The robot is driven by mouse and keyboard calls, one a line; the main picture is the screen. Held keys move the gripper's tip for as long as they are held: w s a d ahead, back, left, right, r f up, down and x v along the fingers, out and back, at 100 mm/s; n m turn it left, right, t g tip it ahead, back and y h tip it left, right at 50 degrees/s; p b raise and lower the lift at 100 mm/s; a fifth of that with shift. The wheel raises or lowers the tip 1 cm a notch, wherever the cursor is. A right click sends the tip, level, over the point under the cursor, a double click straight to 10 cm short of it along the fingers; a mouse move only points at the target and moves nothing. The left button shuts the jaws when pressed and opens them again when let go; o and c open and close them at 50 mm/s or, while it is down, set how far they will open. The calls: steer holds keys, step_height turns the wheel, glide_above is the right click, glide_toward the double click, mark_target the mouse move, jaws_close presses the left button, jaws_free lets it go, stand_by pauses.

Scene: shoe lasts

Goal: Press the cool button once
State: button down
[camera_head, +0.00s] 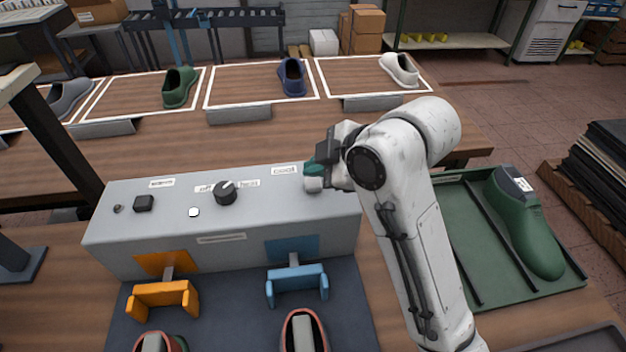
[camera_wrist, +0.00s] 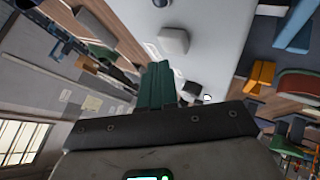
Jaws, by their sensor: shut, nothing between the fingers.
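The grey control box (camera_head: 130,236) stands on the table, with a "cool" label (camera_head: 285,170) on the right of its top. A pale grey button (camera_head: 313,185) sits to the right of that label, partly hidden by my gripper. In the wrist view the pale, rounded-square button (camera_wrist: 174,40) lies just beyond the fingertips. My gripper (camera_head: 311,169) is shut and empty, its green fingers at the button's place. The fingers also show in the wrist view (camera_wrist: 157,70). I cannot tell whether they touch the button.
A black knob (camera_head: 225,193), a small white light (camera_head: 194,212) and a black button (camera_head: 143,203) sit further left on the box. Orange (camera_head: 163,298) and blue (camera_head: 297,284) clamps stand in front. A green tray (camera_head: 459,240) holding a green last (camera_head: 522,222) is right of my arm.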

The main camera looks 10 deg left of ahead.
mark_target(317, 185)
stand_by(0.7)
steer(key=shift+f, duration=0.4)
steer(key=shift+f+b, duration=0.35)
steer(key=shift+f, duration=0.2)
stand_by(0.6)
steer(key=shift+r, duration=0.2)
steer(key=shift+r+p, duration=0.75)
steer(key=shift+p, duration=0.15)
steer(key=shift+r+p, duration=2.15)
steer(key=shift+r, duration=0.4)
